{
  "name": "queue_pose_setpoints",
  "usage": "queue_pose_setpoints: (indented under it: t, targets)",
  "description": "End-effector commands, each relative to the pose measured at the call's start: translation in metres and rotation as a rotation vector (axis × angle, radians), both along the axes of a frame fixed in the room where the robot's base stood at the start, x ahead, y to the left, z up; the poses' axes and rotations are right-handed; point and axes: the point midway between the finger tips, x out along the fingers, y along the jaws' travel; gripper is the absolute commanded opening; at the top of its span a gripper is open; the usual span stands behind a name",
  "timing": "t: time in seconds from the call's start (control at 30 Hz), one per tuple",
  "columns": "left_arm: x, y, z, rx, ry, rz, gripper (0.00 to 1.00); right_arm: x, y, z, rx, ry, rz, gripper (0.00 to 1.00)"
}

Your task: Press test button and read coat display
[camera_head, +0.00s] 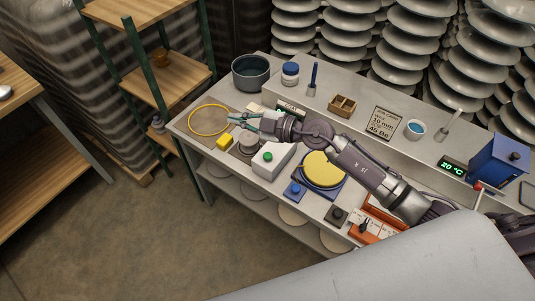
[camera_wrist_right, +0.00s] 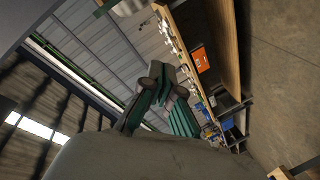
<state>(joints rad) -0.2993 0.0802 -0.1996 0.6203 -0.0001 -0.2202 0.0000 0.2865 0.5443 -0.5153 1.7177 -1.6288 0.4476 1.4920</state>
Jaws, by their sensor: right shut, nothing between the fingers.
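My right gripper (camera_head: 234,118) reaches in from the right over the far-left part of the bench, shut and empty, beside a yellow block (camera_head: 225,142). Its teal fingers also show in the wrist view (camera_wrist_right: 163,82). A sign reading COAT (camera_head: 292,106) stands behind my wrist; the display by it is partly hidden by the gripper and I cannot read it. A white box with a green button (camera_head: 268,156) sits below my wrist, and a blue box with a blue button (camera_head: 294,189) is further right. No test label is legible. My left gripper is out of view.
A yellow ring (camera_head: 208,119) lies left of the gripper. A yellow disc (camera_head: 323,169) lies under my forearm. A green display reads 20 °C (camera_head: 452,167).

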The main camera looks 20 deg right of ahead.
Motion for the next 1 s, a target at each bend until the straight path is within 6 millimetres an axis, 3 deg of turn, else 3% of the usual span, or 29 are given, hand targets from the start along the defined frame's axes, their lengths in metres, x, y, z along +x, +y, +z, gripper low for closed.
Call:
queue_pose_setpoints:
  t: [0.1,0.3,0.5,1.0]
  targets:
    - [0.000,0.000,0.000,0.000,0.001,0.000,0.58,0.010,-0.027,-0.043,-0.227,0.145,0.053,0.00]
    - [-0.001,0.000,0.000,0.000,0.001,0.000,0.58,0.016,-0.072,-0.081,-0.434,0.313,0.032,0.00]
    - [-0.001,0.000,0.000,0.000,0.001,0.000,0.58,0.017,-0.088,-0.090,-0.492,0.368,0.013,0.00]
    - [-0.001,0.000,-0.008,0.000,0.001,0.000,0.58,0.017,-0.088,-0.097,-0.492,0.368,0.014,0.00]
